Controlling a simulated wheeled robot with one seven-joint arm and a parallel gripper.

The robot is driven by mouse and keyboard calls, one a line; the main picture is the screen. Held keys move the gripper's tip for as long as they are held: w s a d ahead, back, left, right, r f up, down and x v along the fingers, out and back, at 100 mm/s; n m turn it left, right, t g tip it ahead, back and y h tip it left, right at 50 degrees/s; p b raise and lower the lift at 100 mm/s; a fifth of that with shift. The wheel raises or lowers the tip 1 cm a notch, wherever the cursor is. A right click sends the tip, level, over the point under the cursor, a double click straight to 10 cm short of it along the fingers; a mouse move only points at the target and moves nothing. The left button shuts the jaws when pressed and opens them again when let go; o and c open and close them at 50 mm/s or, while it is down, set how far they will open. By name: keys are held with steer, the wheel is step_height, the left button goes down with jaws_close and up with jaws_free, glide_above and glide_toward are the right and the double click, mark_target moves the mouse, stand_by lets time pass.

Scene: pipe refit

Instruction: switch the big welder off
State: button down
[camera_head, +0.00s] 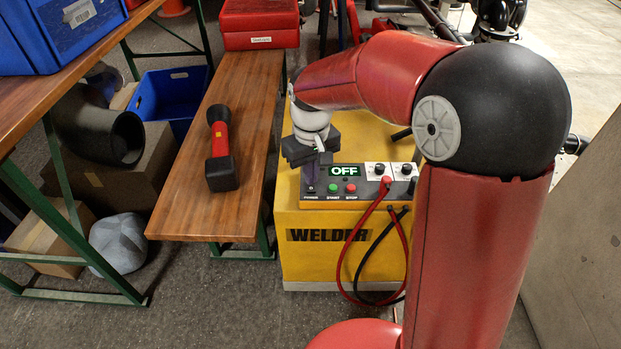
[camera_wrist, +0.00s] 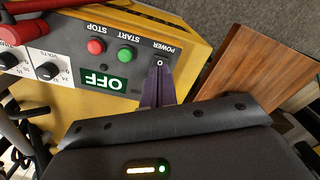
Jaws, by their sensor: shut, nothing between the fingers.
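The big welder (camera_head: 305,255) is a yellow box with a grey control panel on top, and its display (camera_head: 345,171) reads OFF. The panel also shows upside down in the wrist view, with the OFF display (camera_wrist: 103,80), a green START button (camera_wrist: 126,54), a red STOP button (camera_wrist: 96,46) and the POWER switch (camera_wrist: 159,62). My gripper (camera_head: 311,186) is over the panel's left end. In the wrist view its fingers (camera_wrist: 158,82) are shut and empty, with the tips right at the POWER switch. I cannot tell whether they touch it.
A wooden bench (camera_head: 188,208) with a red and black tool (camera_head: 220,150) and a red case (camera_head: 260,25) stands left of the welder. Red and black cables (camera_head: 342,270) hang down its front.

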mark_target(311, 189)
steer(key=shift+r+p, duration=1.55)
steer(key=shift+r, duration=0.8)
steer(key=s+d+r+m+t, duration=0.2)
steer(key=s+d+r, duration=0.2)
steer(key=s+d, duration=0.3)
steer(key=s+d+r+m+t, duration=0.3)
steer(key=s+d, duration=0.3)
steer(key=s, duration=0.7)
steer(key=shift+d+r+m+t, duration=0.3)
steer(key=shift+d+r, duration=0.05)
steer(key=shift+r, duration=0.3)
